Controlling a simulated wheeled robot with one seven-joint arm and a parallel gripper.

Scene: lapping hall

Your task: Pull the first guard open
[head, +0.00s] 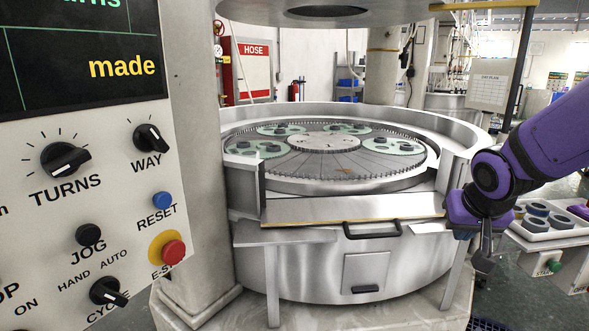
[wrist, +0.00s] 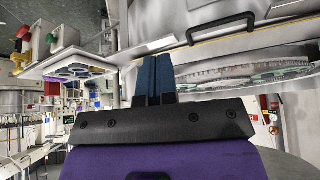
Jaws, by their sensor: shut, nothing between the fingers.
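The guard (head: 345,208) is a pale metal panel with a yellow-edged lower rim across the front of the round lapping machine. It looks lowered at a slant in front of the gap in the rim. A dark bar handle (head: 372,235) sits at its lower edge, right of the middle. My gripper (head: 484,266) is right of the handle and apart from it, pointing down. In the wrist view its two blue-grey fingers (wrist: 153,62) are together with nothing between them. The handle shows there to the upper right of the fingers, not touched.
A control panel (head: 85,190) with knobs and a red stop button fills the left. The lapping plate (head: 345,176) carries green-rimmed discs. A white tray (head: 540,229) with dark rings stands on a bench right of my gripper. A small hatch (head: 366,268) is below the handle.

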